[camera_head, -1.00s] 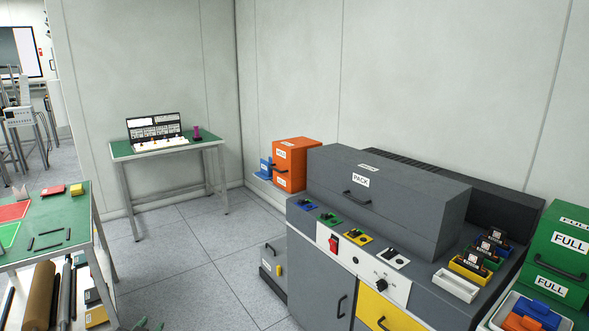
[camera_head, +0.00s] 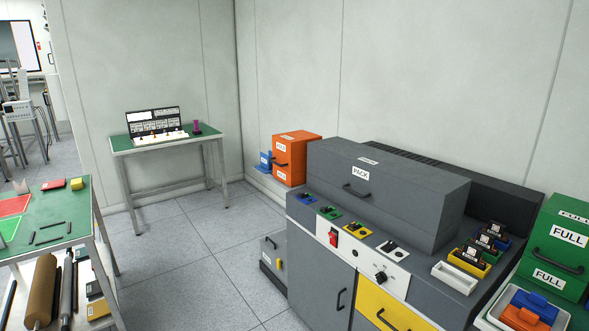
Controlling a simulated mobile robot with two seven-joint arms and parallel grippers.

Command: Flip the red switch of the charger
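The charger (camera_head: 360,294) is a grey cabinet with a grey box labelled PACK on top, standing at the right against the wall. Its red switch (camera_head: 333,236) sits on the white front panel (camera_head: 352,254), left of a round button and a black knob (camera_head: 381,277). Which way the switch is set is too small to tell. Neither of my grippers shows in the head view.
An orange box (camera_head: 297,158) stands beyond the charger, and a green box labelled FULL (camera_head: 562,250) is at the right edge. A green-topped table (camera_head: 60,215) stands at the left. Open tiled floor (camera_head: 190,265) lies between the table and the charger.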

